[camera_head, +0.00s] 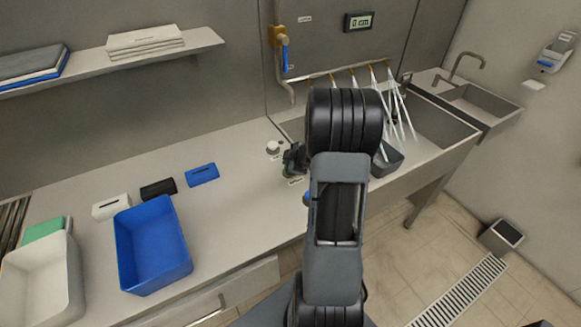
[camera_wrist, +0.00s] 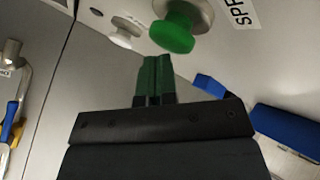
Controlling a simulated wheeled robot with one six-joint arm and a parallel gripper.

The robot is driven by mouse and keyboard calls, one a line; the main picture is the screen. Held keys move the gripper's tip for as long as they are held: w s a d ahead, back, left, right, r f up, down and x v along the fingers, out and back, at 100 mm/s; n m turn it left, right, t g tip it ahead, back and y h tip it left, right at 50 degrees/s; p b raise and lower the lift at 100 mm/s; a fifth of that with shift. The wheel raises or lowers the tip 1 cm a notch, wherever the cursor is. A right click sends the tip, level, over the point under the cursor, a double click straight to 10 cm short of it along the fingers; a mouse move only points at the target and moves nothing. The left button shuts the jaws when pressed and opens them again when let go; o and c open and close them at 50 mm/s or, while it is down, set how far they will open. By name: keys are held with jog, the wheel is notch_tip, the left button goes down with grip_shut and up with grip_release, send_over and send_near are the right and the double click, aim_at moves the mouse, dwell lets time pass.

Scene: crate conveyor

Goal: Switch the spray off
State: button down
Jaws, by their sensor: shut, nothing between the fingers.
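A green mushroom-shaped button (camera_wrist: 172,34) on a grey collar stands on the counter beside a label that reads "SPR", partly cut off. In the wrist view my gripper (camera_wrist: 155,62) has its green fingertips together, just short of the button and slightly left of it in the picture. Nothing is between the fingers. In the head view my gripper (camera_head: 293,158) is low over the counter, and the button is mostly hidden by it. White spray streaks (camera_head: 402,105) come down from a rail of nozzles (camera_head: 345,71) over the sink (camera_head: 440,124).
A white knob (camera_head: 273,147) stands close to my gripper. A dark grey crate (camera_head: 388,160) sits by the spray. A blue-handled valve (camera_head: 284,55) is on the wall.

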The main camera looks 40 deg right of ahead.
jog(key=shift+f, duration=0.45)
dwell(0.5)
jog(key=shift+r, duration=0.1)
jog(key=shift+r+p, duration=0.25)
jog(key=shift+p, duration=0.15)
jog(key=shift+r, duration=0.1)
notch_tip(320, 180, up, 6)
jog(key=p, duration=0.6)
dwell(0.6)
